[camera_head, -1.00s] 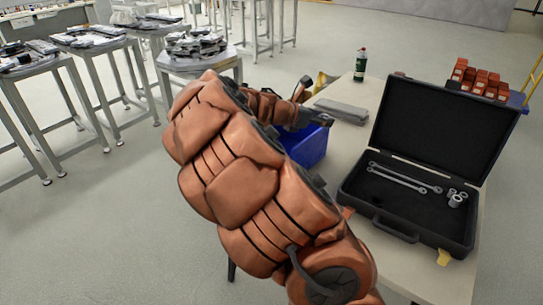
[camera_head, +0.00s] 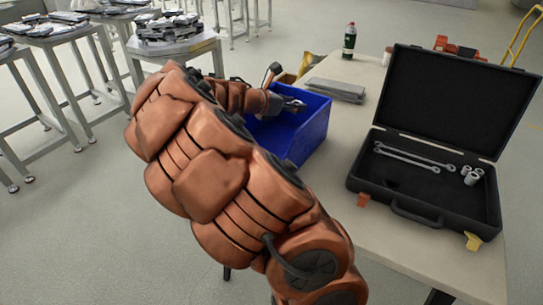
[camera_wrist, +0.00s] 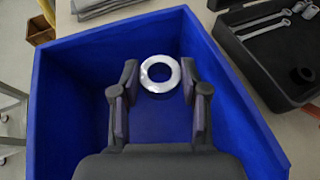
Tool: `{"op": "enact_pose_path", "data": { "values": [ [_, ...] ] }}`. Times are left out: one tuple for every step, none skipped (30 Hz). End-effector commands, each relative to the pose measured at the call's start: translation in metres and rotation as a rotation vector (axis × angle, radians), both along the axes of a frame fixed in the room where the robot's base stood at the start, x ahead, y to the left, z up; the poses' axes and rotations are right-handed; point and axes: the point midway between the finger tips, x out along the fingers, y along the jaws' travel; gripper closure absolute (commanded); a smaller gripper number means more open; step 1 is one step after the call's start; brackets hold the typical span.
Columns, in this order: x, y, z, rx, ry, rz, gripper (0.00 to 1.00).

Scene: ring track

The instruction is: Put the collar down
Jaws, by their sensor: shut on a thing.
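The collar (camera_wrist: 160,74) is a shiny silver ring with a round hole. In the wrist view it sits between the two fingertips of my gripper (camera_wrist: 160,80). My gripper is shut on it and holds it over the blue bin (camera_wrist: 72,70). The bin's floor and walls show around the fingers and the ring, and the bin looks otherwise empty. In the head view my gripper (camera_head: 291,104) is at the bin (camera_head: 312,130), whose left part is hidden by my arm. I cannot tell how high the collar is above the bin floor.
An open black case (camera_head: 430,205) with two wrenches (camera_head: 415,158) and several silver sockets (camera_head: 472,175) lies right of the bin on the table (camera_head: 375,235). Grey folded cloth (camera_head: 336,90), a green bottle (camera_head: 349,42) and orange items (camera_head: 455,48) are behind. Loaded stands (camera_head: 178,40) are at left.

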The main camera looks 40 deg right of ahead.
Motion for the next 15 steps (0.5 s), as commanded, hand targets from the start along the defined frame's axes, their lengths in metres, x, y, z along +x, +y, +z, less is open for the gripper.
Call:
{"op": "enact_pose_path", "data": {
  "values": [
    [0.000, 0.000, -0.014, -0.001, 0.000, 0.000, 0.97],
    [0.000, 0.000, -0.016, 0.000, 0.000, 0.000, 0.97],
    [0.000, 0.000, -0.019, 0.000, 0.000, 0.000, 0.97],
    [0.000, 0.000, -0.022, -0.001, 0.000, 0.000, 0.97],
    [0.000, 0.000, -0.023, -0.001, 0.000, 0.000, 0.97],
    [0.000, 0.000, -0.024, 0.000, 0.000, -0.001, 0.97],
    [0.000, -0.001, -0.026, -0.001, 0.000, -0.001, 0.97],
    [-0.001, -0.001, -0.028, 0.000, 0.001, -0.002, 0.97],
    [-0.001, -0.001, -0.032, 0.000, 0.002, -0.001, 0.97],
    [-0.001, -0.001, -0.035, 0.000, 0.002, -0.002, 0.97],
    [-0.001, -0.001, -0.040, 0.000, 0.003, -0.002, 0.97],
    [-0.001, -0.001, -0.047, 0.000, 0.004, -0.002, 0.97],
    [-0.001, -0.001, -0.052, -0.001, 0.005, 0.000, 0.97],
    [-0.001, -0.001, -0.058, -0.001, 0.006, -0.001, 0.97],
    [-0.001, -0.001, -0.065, 0.001, 0.005, -0.002, 0.97]
  ]
}}
